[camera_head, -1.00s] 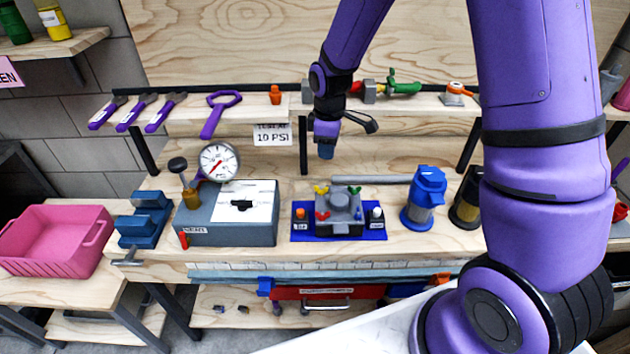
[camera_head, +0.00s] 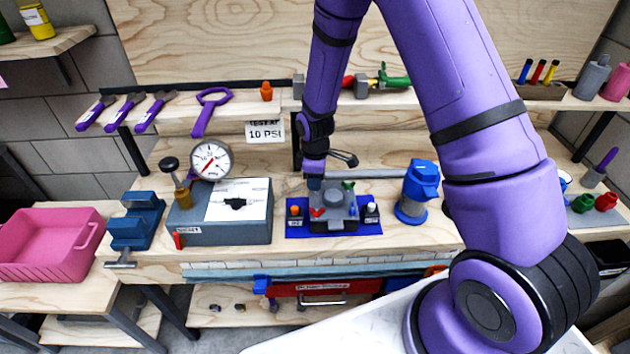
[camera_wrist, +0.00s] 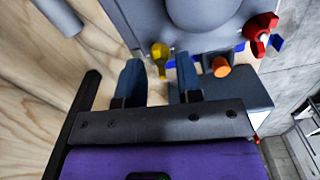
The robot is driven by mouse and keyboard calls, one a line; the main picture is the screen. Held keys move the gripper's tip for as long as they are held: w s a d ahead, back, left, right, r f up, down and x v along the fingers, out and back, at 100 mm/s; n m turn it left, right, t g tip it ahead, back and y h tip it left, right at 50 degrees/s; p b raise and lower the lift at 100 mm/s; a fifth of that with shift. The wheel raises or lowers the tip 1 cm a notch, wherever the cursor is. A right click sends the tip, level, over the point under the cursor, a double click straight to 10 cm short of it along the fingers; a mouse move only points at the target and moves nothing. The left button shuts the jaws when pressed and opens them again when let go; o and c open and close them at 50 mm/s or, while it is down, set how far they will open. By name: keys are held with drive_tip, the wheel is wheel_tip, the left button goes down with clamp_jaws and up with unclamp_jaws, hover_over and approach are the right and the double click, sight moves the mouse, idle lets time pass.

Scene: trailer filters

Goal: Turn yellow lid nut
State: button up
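The grey lidded fixture (camera_head: 334,205) sits on a blue mat on the workbench. My gripper (camera_head: 314,183) points down over its back left corner. In the wrist view my gripper (camera_wrist: 158,66) is open, with one dark blue finger on each side of the yellow lid nut (camera_wrist: 160,52). Gaps show between the nut and both fingers. The yellow nut is hidden behind my gripper in the head view. A red wing nut (camera_head: 317,212) and a green wing nut (camera_head: 348,186) show on the lid; the red one also appears in the wrist view (camera_wrist: 259,29).
An orange-topped piece (camera_head: 295,211) and a white-topped piece (camera_head: 371,209) stand beside the fixture. A blue-topped filter housing (camera_head: 417,192) stands to the right. A grey box with a gauge (camera_head: 211,160) stands to the left. A shelf edge runs behind my arm.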

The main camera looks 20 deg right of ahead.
drive_tip(key=shift+f, duration=0.5)
clamp_jaws()
